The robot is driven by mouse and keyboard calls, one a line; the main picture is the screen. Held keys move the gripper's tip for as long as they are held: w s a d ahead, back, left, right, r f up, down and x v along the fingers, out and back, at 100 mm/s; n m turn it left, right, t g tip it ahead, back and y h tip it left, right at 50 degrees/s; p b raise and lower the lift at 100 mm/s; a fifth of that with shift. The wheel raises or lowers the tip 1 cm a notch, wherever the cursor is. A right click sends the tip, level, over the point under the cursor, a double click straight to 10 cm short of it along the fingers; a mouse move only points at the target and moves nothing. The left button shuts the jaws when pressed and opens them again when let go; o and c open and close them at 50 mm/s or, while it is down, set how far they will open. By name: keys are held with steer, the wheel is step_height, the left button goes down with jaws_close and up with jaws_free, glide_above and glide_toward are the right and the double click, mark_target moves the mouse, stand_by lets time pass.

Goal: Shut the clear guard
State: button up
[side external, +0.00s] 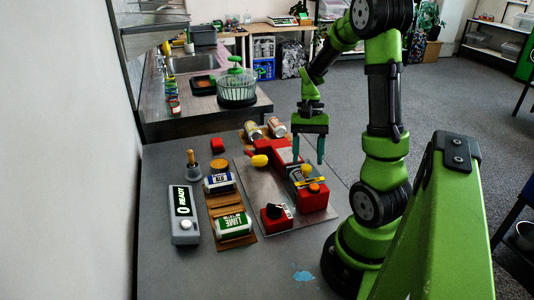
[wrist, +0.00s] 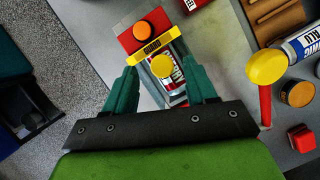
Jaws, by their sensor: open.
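The clear guard shows mainly by its yellow bar marked GUARD (wrist: 152,50) and a round yellow knob (wrist: 163,67). In the side external view the yellow bar (side external: 311,181) is beside a red block with an orange button (side external: 314,188). A labelled can (wrist: 177,76) lies in the bay beside the knob. The clear pane is hard to make out, so I cannot tell how far it is slid. My gripper (side external: 309,160) is open and empty, pointing down above the bay. In the wrist view its teal fingers (wrist: 161,90) stand either side of the bay, with the knob beyond.
A yellow-topped red lever (wrist: 266,68) stands beside the bay. A red block with a black knob (side external: 273,214) sits at the plate's front. Cans lie on a brown rack (side external: 231,204); a grey READY box (side external: 185,222) is left of it. More cans (side external: 276,126) lie behind.

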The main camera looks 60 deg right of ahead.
steer(key=v, duration=1.4)
steer(key=shift+d+r, duration=0.15)
steer(key=shift+r, duration=0.25)
steer(key=w+a+f+n+t+h, duration=0.1)
steer(key=w+a+n+t+h, duration=0.1)
steer(key=a, duration=0.3)
steer(key=w+a+f+n+t+h, duration=0.2)
steer(key=a, duration=0.4)
steer(key=s+a+r+n+t+y, duration=0.1)
steer(key=a+n+t, duration=0.4)
steer(key=a, duration=1)
steer(key=shift+s+a+r+y, duration=0.3)
steer(key=shift+s+r+y, duration=0.1)
steer(key=shift+s+r, duration=0.35)
